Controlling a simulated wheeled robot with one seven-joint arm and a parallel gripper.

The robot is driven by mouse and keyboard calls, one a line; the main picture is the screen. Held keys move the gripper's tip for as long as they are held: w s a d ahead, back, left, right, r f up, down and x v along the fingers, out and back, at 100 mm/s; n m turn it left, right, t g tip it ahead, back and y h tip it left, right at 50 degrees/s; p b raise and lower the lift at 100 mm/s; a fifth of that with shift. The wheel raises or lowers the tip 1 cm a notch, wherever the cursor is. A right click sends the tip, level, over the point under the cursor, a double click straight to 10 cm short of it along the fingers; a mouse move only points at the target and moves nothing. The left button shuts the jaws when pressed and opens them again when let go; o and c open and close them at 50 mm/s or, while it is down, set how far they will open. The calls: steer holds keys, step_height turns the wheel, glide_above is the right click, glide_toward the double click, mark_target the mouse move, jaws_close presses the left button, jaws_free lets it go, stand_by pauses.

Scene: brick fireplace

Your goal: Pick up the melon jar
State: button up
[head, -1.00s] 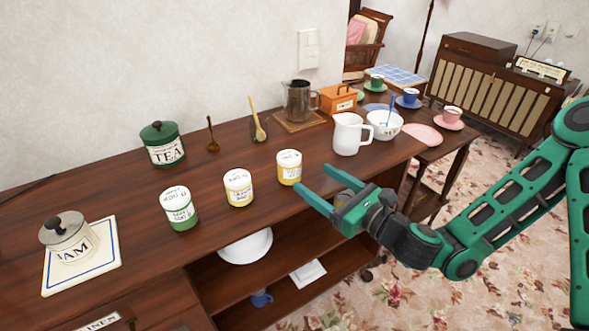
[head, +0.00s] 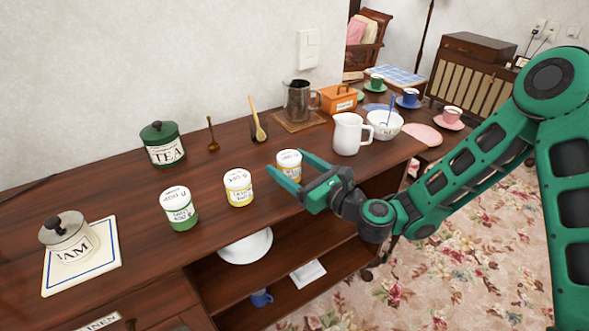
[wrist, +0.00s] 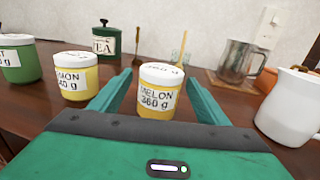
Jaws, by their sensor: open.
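The melon jar (head: 289,158), yellow with a white lid and a label, stands upright on the wooden sideboard. In the wrist view the melon jar (wrist: 157,92) reads "MELON 360 g" and sits between the two fingers. My gripper (head: 286,162) is open, its fingers on either side of the jar; in the wrist view my gripper (wrist: 156,76) shows a gap between each finger and the jar. A similar yellow jar (head: 238,188), its label ending in "MON" in the wrist view (wrist: 75,76), stands to the left. A green jar (head: 179,209) stands further left.
A white jug (head: 347,134) stands to the right, with a white bowl (head: 384,126) beyond it. The sideboard's front edge lies below my gripper.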

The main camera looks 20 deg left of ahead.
steer(key=shift+w+a, duration=0.25)
steer(key=shift+a, duration=0.15)
steer(key=c, duration=1.4)
